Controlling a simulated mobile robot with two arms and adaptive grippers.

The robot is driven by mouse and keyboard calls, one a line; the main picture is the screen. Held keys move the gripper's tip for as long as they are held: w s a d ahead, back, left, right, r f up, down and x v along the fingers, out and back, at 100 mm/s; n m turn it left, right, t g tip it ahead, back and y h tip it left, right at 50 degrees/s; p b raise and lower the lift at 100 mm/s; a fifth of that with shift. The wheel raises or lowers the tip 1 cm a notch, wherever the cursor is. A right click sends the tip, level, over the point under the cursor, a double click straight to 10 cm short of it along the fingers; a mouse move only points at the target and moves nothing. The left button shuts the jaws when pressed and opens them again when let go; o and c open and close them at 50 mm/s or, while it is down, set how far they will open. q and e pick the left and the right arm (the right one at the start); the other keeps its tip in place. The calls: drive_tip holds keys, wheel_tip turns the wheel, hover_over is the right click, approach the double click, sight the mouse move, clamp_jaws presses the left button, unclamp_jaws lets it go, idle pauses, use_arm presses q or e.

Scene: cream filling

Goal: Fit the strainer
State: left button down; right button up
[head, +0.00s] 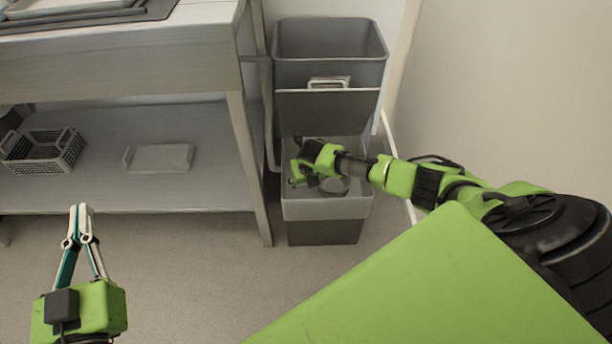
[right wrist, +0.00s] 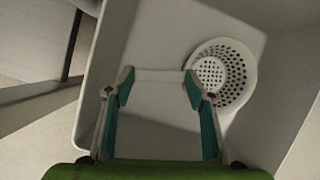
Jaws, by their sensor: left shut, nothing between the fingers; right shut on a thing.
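The strainer (right wrist: 222,75), a white round bowl with dark holes, lies inside a pale grey tub (right wrist: 108,38) in the right wrist view. My right gripper (right wrist: 158,82) is inside the tub, shut on a pale, straight-edged thing (right wrist: 158,76) that I cannot identify. Its right fingertip overlaps the strainer's left rim; I cannot tell whether they touch. In the head view the right gripper (head: 303,172) reaches down into the lower tub (head: 325,208) and hides part of its inside. A round shape (head: 333,187) shows beside it. My left gripper (head: 82,209) is shut and empty.
A grey shelf unit (head: 120,60) on the left holds a basket (head: 42,150) and a small white tray (head: 160,158). A wall bounds the right. The front floor is clear.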

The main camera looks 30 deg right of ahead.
drive_tip(key=shift+f, duration=0.1)
idle(0.7)
drive_tip(key=o, duration=1.7)
